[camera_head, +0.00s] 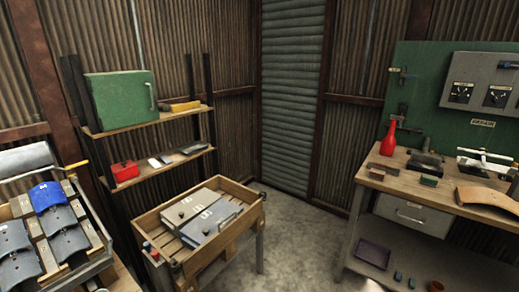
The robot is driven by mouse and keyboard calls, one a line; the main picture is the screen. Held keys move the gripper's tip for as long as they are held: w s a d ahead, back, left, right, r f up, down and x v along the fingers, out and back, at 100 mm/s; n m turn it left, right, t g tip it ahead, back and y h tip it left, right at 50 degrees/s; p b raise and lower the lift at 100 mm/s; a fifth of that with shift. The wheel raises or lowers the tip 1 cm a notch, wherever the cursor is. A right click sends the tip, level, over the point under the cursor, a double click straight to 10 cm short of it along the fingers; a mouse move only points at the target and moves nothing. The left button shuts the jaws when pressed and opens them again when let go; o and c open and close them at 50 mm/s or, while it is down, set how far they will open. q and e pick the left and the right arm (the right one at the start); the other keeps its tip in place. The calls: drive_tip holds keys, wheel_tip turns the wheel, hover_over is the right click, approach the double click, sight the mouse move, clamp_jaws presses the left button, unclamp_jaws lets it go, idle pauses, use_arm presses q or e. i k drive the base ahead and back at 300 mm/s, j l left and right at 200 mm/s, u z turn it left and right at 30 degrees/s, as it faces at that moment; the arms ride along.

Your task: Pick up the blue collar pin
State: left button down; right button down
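I cannot make out a blue collar pin for certain. The clearest blue thing is a curved blue piece (47,196) with a pale mark, in the rack at the left, above several dark curved pieces (62,219). Small bluish-green pieces (398,276) lie on the lower shelf of the workbench at the right, too small to identify. Neither of my grippers is in view.
A wooden cart (252,224) holding flat grey and pale plates stands in the middle. A shelf (160,118) with a green case (121,99) and a red box (124,170) is behind it. The workbench (443,187) bears a red bottle (389,139). Floor between cart and bench is clear.

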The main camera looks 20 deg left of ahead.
sight(147, 245)
drive_tip(key=u, duration=1.7)
